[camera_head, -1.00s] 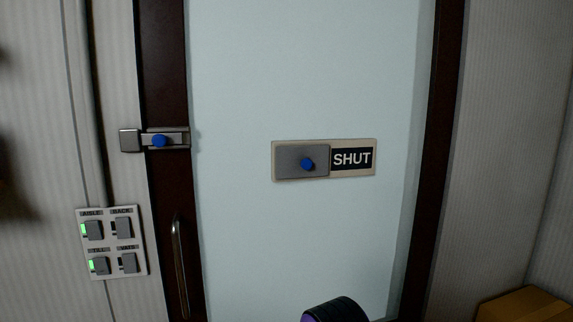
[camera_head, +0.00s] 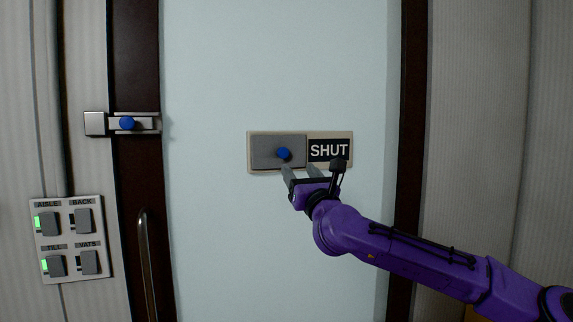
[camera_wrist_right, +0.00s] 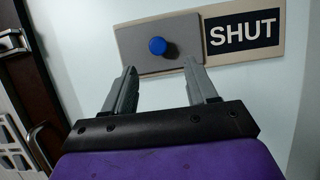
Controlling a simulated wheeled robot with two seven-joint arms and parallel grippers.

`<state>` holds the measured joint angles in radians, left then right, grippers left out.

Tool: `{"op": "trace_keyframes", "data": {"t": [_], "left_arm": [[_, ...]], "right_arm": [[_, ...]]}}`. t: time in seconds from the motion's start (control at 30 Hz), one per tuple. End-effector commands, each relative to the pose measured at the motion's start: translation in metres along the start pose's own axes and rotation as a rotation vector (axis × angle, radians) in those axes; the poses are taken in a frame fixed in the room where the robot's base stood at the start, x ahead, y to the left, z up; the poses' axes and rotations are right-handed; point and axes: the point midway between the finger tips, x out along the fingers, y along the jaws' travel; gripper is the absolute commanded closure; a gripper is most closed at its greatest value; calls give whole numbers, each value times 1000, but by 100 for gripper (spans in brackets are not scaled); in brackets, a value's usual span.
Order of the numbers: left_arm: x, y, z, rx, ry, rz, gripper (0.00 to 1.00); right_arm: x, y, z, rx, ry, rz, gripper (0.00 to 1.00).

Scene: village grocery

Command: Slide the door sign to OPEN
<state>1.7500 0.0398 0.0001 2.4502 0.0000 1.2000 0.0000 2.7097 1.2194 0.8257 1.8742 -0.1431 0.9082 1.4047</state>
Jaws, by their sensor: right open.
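The door sign (camera_head: 250,164) is a beige plate on the pale door. Its grey slider (camera_head: 268,147) covers the left part and bears a blue knob (camera_head: 284,154); the word SHUT (camera_head: 329,150) shows at the right. My right gripper (camera_head: 300,172) is open and empty, just below the knob in the head view. In the right wrist view the two fingers (camera_wrist_right: 159,82) point toward the sign, and the blue knob (camera_wrist_right: 157,46) lies beyond their tips, between them and nearer the left one. I see no contact. My left gripper is not in view.
A latch (camera_head: 126,123) with a blue knob is on the dark door frame at the left. A switch panel (camera_head: 72,238) with several switches is below it, near a vertical door handle (camera_head: 147,265). The door surface around the sign is clear.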

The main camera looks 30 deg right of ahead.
Motion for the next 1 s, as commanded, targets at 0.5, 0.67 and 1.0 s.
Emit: {"op": "trace_keyframes", "data": {"t": [0.5,0.67,1.0], "left_arm": [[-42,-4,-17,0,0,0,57],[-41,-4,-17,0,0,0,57],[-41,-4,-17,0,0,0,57]], "right_arm": [[91,2,0,-9,4,2,43],[93,2,-2,-7,4,3,43],[92,2,-2,-8,4,3,100]]}}
